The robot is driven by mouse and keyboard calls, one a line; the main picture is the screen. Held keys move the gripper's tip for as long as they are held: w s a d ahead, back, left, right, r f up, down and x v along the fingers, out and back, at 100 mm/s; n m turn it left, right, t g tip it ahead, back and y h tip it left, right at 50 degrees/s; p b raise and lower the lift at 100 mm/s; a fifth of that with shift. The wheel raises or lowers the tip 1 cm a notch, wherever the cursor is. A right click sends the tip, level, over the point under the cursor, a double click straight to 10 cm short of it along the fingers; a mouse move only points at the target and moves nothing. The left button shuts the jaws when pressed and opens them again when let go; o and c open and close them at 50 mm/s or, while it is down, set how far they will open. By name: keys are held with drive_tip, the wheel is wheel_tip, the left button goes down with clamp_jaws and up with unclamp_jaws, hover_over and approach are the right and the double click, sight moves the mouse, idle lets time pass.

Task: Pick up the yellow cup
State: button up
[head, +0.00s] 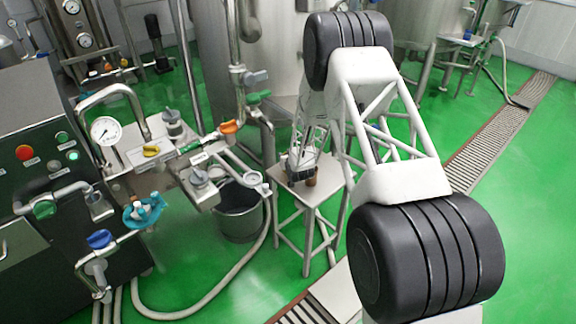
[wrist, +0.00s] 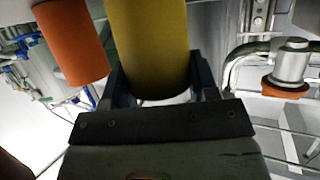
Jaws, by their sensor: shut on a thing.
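The yellow cup (wrist: 148,40) fills the upper middle of the wrist view. My gripper (wrist: 160,85) is shut on it, with one dark finger along each side. In the head view my gripper (head: 302,165) is over the small square stool (head: 328,187). The yellow cup cannot be made out there, behind the gripper and arm. I cannot tell whether it still touches the stool top.
An orange cup (wrist: 72,42) is left of the yellow cup, close to the left finger. A small brown object (head: 311,180) stands on the stool beside the gripper. A grey bucket (head: 240,212) and a pipe bench with valves (head: 150,160) are left of the stool.

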drive_tip(key=shift+r, duration=0.25)
drive_tip(key=s+a+f+v, duration=0.1)
drive_tip(key=v, duration=1.5)
drive_tip(key=shift+s+f, duration=0.2)
drive_tip(key=shift+f, duration=0.05)
idle(0.6)
